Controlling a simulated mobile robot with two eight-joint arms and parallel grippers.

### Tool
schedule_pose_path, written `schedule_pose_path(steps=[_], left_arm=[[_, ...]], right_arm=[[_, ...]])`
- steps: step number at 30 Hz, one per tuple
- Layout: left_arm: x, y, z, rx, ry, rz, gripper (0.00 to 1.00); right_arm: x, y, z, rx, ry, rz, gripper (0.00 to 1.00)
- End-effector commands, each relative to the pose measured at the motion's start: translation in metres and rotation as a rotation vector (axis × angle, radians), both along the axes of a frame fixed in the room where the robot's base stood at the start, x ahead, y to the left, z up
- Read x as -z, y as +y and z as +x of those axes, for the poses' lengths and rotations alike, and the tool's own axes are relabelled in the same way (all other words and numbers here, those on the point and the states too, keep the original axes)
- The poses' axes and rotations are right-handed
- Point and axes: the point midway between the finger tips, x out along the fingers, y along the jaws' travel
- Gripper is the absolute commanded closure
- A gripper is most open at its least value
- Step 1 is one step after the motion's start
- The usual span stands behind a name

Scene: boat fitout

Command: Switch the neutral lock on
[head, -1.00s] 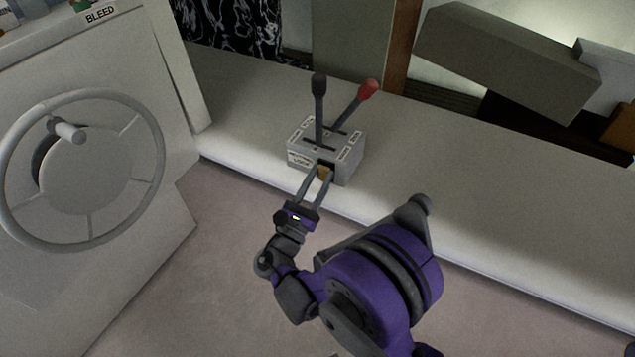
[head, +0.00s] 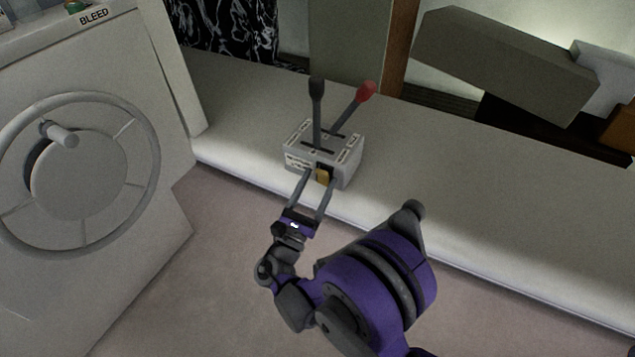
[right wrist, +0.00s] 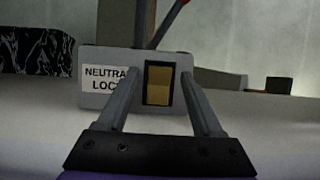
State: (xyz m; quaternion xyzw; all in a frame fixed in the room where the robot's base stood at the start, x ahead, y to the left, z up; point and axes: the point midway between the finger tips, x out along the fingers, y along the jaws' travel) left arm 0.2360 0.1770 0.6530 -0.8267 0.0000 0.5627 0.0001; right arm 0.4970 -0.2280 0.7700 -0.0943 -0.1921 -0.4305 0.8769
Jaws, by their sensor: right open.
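The neutral lock is a yellow-brown rocker switch (head: 322,176) in a dark recess on the front of the grey control box (head: 347,172). In the right wrist view the rocker (right wrist: 159,84) stands beside a white label (right wrist: 106,79) reading "NEUTRAL LOC", partly covered by a finger. My right gripper (head: 314,180) is open, with one finger on each side of the rocker; I cannot tell if either finger touches it. The gripper also shows in the right wrist view (right wrist: 158,90) with nothing held. My left gripper is not in view.
A black-knobbed lever (head: 317,108) and a red-knobbed lever (head: 355,105) rise from the box. The box sits on a pale bench (head: 470,180). A steering wheel (head: 75,175) on a white console is at the left. The bench is clear to the right of the box.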

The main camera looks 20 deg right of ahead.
Motion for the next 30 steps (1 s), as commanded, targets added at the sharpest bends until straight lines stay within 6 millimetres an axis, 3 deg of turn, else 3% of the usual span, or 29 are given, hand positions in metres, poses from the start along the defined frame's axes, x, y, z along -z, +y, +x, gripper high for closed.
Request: schedule_pose_path(steps=[18,30], left_arm=[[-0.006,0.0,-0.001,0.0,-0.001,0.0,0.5],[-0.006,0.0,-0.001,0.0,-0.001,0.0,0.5]], right_arm=[[0.041,0.072,-0.055,-0.003,0.0,0.001,0.32],[0.045,0.077,-0.059,0.0,0.0,0.0,0.32]])
